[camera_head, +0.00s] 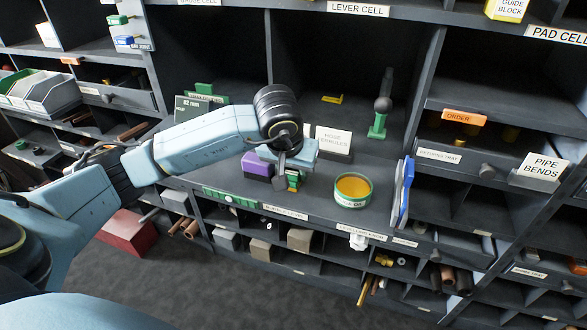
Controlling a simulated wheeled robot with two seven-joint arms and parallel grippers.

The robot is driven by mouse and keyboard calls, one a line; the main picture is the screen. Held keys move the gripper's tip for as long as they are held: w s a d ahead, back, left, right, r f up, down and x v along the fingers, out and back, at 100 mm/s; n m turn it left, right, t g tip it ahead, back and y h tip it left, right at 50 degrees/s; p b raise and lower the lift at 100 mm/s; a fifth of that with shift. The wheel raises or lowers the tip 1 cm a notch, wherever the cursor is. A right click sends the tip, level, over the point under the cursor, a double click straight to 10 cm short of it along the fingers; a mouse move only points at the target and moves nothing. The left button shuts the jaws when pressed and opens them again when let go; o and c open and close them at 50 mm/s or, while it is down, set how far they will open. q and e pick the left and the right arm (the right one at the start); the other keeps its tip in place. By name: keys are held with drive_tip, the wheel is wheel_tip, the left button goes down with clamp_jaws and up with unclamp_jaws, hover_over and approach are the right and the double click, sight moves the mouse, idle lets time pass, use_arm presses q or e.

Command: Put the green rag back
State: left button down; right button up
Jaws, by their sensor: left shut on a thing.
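My left gripper (287,178) reaches in from the left over the workbench shelf (320,190) below the lever cell. Its jaws are shut on a small green thing (293,181), which I take to be the green rag. The arm and fingers hide much of it, and its lower end is close to the shelf surface. I cannot tell whether it touches the shelf. My right gripper is not in view.
A purple block (257,166) is just left of the gripper. A white card (333,140) stands behind it. An open green tin (353,190) with yellow contents is to the right, near a blue-and-white upright panel (404,190). A green-based lever (379,120) stands farther back.

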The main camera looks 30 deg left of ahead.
use_arm(q)
drive_tip(key=shift+f+b, duration=0.45)
idle(0.5)
drive_tip(key=c, duration=1.3)
unclamp_jaws()
drive_tip(key=shift+c, duration=0.2)
drive_tip(key=o, duration=0.5)
drive_tip(key=shift+o, duration=0.2)
